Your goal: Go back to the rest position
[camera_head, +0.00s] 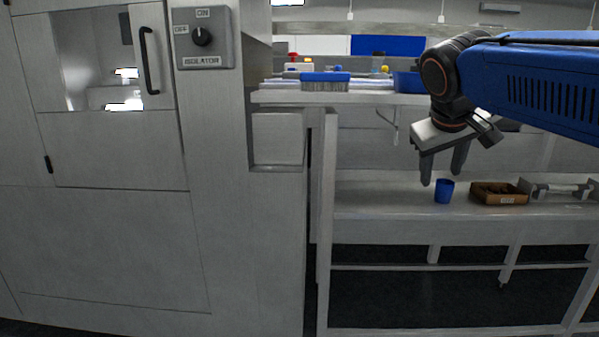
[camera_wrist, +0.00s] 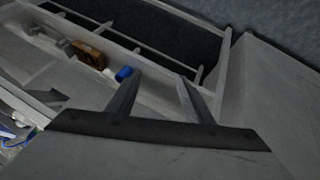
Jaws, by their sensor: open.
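My gripper (camera_head: 441,181) is open and empty, with its two fingers apart and pointing down. In the head view it hangs above the pale bench, its fingertips close to a blue cup (camera_head: 444,192) in the picture. The wrist view also shows my gripper (camera_wrist: 157,75), with its fingers spread and nothing between them. The blue cup (camera_wrist: 124,73) shows there just left of the left finger, partly cut off by it. How far the fingertips are from the cup is hard to tell.
A brown box (camera_head: 499,201) with a label stands on the bench (camera_head: 385,212) right of the cup. A grey fixture (camera_head: 558,192) is farther right. A tall grey cabinet (camera_head: 110,230) with an isolator switch (camera_head: 202,39) fills the left.

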